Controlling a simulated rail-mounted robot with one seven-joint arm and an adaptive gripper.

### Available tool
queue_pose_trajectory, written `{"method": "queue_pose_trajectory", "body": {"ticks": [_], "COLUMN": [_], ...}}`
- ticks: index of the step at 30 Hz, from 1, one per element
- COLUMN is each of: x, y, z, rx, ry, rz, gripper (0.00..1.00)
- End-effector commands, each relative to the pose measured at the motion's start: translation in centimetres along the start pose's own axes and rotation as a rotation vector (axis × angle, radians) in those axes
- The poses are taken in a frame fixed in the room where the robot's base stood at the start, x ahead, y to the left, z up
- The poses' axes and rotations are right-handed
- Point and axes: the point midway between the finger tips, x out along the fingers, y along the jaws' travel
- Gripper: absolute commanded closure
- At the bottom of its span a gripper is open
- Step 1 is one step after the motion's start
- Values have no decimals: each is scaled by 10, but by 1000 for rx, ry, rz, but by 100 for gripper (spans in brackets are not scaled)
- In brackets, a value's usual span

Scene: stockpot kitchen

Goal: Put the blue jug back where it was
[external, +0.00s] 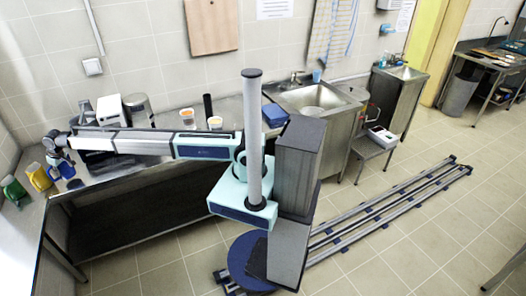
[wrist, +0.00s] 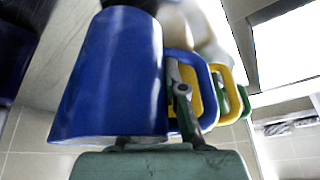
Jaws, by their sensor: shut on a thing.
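The blue jug (external: 67,170) is at the left end of the steel counter in the external view, just below my gripper (external: 62,158). In the wrist view the blue jug (wrist: 112,75) fills the left centre, with its handle to the right. My gripper (wrist: 182,98) is shut at that handle. Whether the jug's base touches the surface is hard to tell. A yellow jug (external: 39,177) stands to the left of the blue one, and its handle shows behind the blue handle in the wrist view.
A green jug (external: 14,190) stands beyond the yellow jug, near the left wall. The steel counter (external: 130,172) carries a white appliance (external: 110,109), a metal canister (external: 137,110) and food containers (external: 187,117) farther back. A sink (external: 315,98) is to the right.

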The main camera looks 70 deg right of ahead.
Motion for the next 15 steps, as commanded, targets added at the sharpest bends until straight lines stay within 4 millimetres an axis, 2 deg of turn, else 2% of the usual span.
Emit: {"method": "queue_pose_trajectory", "body": {"ticks": [6, 15], "x": [22, 25], "y": [1, 1], "z": [9, 10], "rx": [0, 0], "ry": [1, 1], "rz": [0, 0], "gripper": [100, 100]}}
